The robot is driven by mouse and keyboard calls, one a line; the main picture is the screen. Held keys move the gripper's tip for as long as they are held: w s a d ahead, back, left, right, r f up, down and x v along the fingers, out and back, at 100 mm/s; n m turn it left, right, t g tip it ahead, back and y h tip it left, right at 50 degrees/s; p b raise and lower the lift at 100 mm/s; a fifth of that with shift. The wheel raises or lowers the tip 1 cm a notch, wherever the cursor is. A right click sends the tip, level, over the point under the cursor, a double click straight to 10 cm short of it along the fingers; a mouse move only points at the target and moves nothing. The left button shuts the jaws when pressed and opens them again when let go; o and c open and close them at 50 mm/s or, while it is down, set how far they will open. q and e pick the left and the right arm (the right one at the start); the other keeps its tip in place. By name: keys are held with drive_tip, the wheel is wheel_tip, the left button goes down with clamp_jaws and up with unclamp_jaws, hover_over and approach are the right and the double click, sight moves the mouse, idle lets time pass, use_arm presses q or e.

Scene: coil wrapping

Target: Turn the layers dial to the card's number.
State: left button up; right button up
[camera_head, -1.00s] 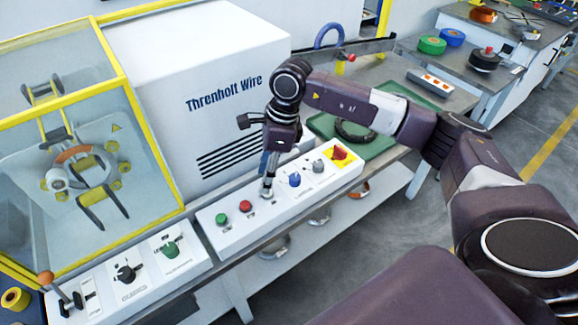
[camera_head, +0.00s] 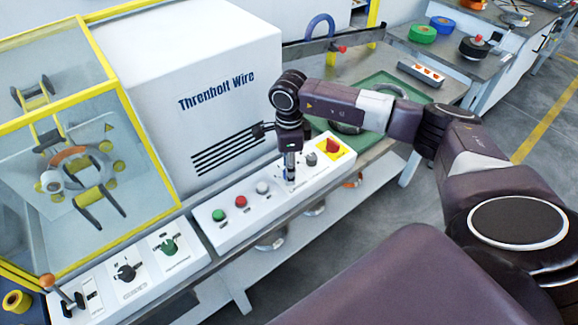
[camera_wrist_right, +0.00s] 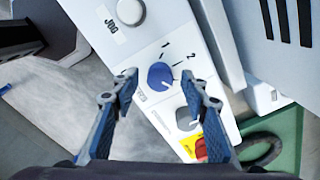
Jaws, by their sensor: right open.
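A blue dial (camera_wrist_right: 161,76) sits on the white control panel (camera_wrist_right: 145,50), with marks that look like 1 and 2 beside it in the right wrist view. Its small name label is too blurred to read. My right gripper (camera_wrist_right: 159,80) is open and points down at the panel, its fingertips on either side of the blue dial with gaps between. In the head view my right gripper (camera_head: 290,179) hides most of that dial. No number card can be made out. My left gripper is not in view.
Along the panel are a green button (camera_head: 218,215), a red button (camera_head: 240,202), a white button (camera_head: 262,188) marked JOG, a grey knob (camera_head: 311,159) and a red-and-yellow stop button (camera_head: 333,146). The white machine housing (camera_head: 200,90) rises behind. A green tray (camera_head: 385,88) lies beyond.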

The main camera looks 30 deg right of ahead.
drive_tip(key=shift+c, duration=0.3)
clamp_jaws()
